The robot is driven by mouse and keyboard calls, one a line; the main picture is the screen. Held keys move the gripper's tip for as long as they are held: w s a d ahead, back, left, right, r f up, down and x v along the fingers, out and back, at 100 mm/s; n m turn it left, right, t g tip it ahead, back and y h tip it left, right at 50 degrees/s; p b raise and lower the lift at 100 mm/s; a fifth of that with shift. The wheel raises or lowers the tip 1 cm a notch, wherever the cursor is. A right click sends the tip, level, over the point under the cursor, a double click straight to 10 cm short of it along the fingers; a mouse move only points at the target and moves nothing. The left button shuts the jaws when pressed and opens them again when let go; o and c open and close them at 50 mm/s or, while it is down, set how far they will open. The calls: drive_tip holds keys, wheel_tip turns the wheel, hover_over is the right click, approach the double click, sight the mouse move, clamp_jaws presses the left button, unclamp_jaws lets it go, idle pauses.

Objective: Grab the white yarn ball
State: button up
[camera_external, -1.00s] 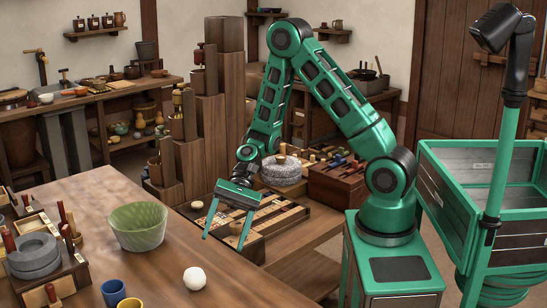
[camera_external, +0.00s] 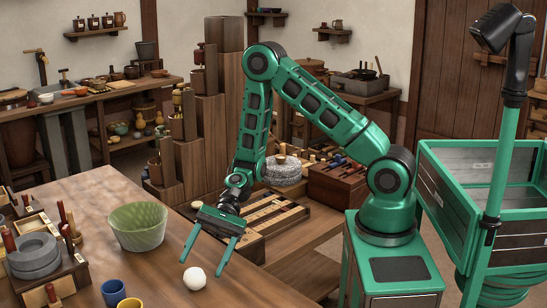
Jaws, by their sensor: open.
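The white yarn ball (camera_external: 194,278) sits on the wooden table (camera_external: 165,268) near its front right edge. My gripper (camera_external: 204,256) is open and empty, its two green fingers pointing down. The gripper is above and slightly behind the ball in the picture. The left fingertip appears just above the ball's upper left, and the right fingertip is to the ball's upper right. Nothing hides the ball. I cannot tell the exact height of the fingers over the table.
A green ribbed bowl (camera_external: 138,226) stands left of the gripper. A blue cup (camera_external: 113,292) and a yellow cup (camera_external: 130,303) stand left of the ball. Grey stacked stone rings (camera_external: 35,257) are at the far left. The table around the ball is clear.

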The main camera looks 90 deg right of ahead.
sight(199, 269)
drive_tip(key=x, duration=0.3)
drive_tip(key=shift+w, duration=0.1)
drive_tip(key=c, duration=1.1)
drive_tip(key=shift+r, duration=0.1)
